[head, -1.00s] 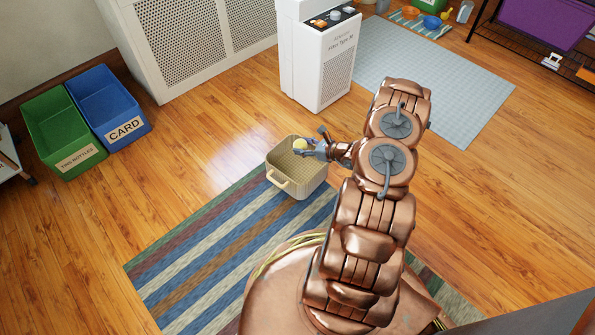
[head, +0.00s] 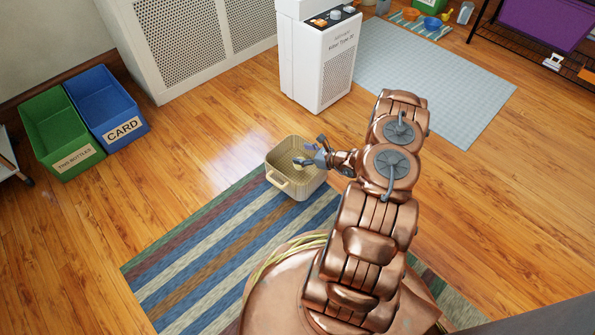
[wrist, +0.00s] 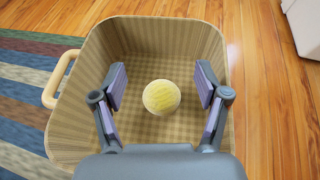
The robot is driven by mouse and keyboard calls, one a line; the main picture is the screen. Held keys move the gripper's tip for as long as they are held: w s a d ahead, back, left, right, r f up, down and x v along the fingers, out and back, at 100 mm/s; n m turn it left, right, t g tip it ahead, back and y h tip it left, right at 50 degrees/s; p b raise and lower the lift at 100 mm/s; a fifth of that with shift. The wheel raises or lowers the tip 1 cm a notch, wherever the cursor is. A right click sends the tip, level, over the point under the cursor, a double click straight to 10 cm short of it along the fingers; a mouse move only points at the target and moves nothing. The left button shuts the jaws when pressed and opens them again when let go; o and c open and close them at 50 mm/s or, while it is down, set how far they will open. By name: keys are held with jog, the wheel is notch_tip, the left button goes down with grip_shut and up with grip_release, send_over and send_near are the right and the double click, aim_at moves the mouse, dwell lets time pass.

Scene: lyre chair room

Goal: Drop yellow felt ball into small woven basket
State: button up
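The small woven basket (head: 292,184) is tan with a side handle and stands partly on the striped rug. It also fills much of the wrist view (wrist: 75,137). The yellow felt ball (wrist: 161,97) is seen between my fingers in the wrist view, apart from both finger pads, with the basket's inside around it. In the head view the ball is hard to make out. My gripper (head: 308,153) is over the basket with its fingers spread open; it also shows in the wrist view (wrist: 160,88).
The striped rug (head: 200,255) lies left of the basket. A green bin (head: 60,130) and a blue bin (head: 105,100) stand far left. A white machine (head: 318,65) stands behind the basket, with a pale mat (head: 440,80) to its right. Wood floor is clear between.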

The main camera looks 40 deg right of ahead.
jog(key=shift+o, duration=0.2)
jog(key=v, duration=1.2)
dwell(0.4)
